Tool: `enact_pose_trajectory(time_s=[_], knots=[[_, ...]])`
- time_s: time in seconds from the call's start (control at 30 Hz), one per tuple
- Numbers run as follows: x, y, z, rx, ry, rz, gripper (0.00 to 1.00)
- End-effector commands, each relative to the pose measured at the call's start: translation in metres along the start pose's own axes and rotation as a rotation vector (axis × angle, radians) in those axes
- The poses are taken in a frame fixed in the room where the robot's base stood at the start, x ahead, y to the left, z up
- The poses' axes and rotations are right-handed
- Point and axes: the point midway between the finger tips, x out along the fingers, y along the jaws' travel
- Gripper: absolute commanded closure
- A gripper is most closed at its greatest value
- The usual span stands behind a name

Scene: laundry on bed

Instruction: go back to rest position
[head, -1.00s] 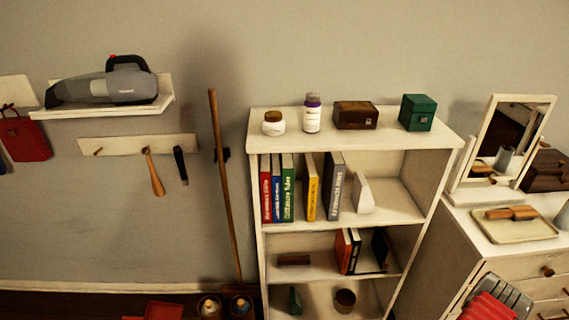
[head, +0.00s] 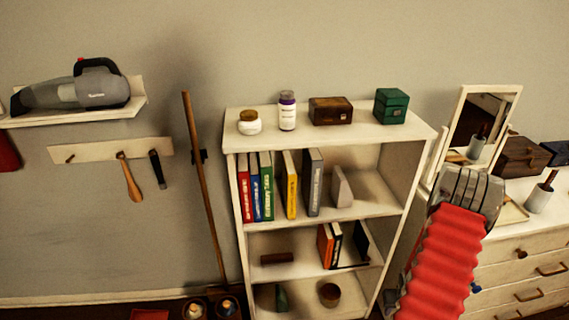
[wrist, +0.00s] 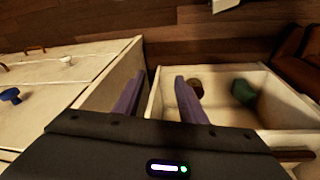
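My gripper shows in the wrist view (wrist: 160,97) as two purple fingers standing apart with nothing between them. It is open and empty. It points down toward the wooden floor, between the white dresser (wrist: 55,75) and the white bookshelf (wrist: 262,78). In the head view my red and grey arm rises at the lower right in front of the dresser (head: 520,252). The gripper fingers cannot be made out there.
The bookshelf (head: 232,146) carries books, jars and boxes. A mirror (head: 474,128) and a cup (head: 540,197) stand on the dresser beside my arm. A broom (head: 203,190) leans on the wall. A handheld vacuum (head: 85,88) rests on a wall shelf.

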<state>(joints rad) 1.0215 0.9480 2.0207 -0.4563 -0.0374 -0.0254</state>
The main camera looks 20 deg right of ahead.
Motion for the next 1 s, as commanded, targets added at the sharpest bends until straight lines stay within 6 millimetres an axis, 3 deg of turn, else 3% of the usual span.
enact_pose_trajectory(time_s=[0.5, 1.0], knots=[[-0.133, -0.053, -0.017, -0.010, -0.127, 0.035, 0.62], [-0.254, -0.124, -0.006, -0.039, -0.177, 0.025, 0.62]])
